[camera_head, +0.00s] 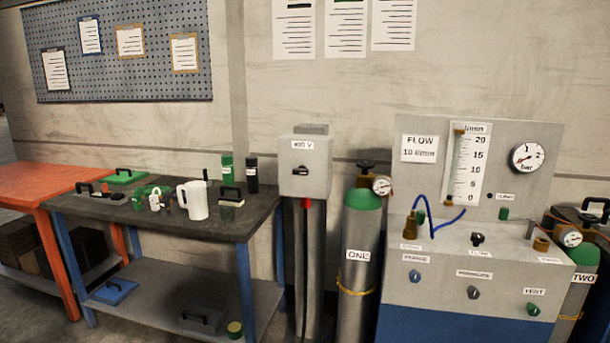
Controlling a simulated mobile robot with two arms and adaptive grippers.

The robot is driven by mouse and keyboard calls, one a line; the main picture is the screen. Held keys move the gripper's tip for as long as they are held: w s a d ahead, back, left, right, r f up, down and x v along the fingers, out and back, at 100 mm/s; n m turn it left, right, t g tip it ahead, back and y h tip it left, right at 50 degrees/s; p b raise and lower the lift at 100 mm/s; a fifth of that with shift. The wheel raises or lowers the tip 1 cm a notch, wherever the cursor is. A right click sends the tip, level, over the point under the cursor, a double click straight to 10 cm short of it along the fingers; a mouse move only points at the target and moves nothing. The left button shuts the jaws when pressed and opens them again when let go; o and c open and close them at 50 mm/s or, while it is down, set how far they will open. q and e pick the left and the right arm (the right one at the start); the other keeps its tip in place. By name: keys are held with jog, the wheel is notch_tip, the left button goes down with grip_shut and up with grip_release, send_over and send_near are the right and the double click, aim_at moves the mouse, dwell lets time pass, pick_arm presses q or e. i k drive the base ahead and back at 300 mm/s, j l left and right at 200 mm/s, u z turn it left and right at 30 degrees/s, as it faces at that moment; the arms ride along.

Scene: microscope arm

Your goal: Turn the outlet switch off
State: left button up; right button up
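A grey switch box (305,166) with a voltage label stands on a post between the workbench and the gas panel. A black switch handle (300,171) on its front lies about level. The grey gas panel (450,290) at the right carries several knobs: a blue one at left (414,276), a dark one in the middle (473,293), a green one under the VENT label (533,309) and a black one on top (477,239). Several small labels are too blurred to read, so I cannot tell which control is marked outlet. Neither gripper is in view.
Cylinder ONE (363,235) stands between the box and the panel; cylinder TWO (580,285) is at the far right. A dark workbench (222,226) holds a white jug (194,200), bottles and tools. An orange table (45,182) is at the left.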

aim_at(302, 170)
jog(key=i+j+z, duration=0.55)
jog(key=z, duration=0.25)
jog(key=j, duration=0.1)
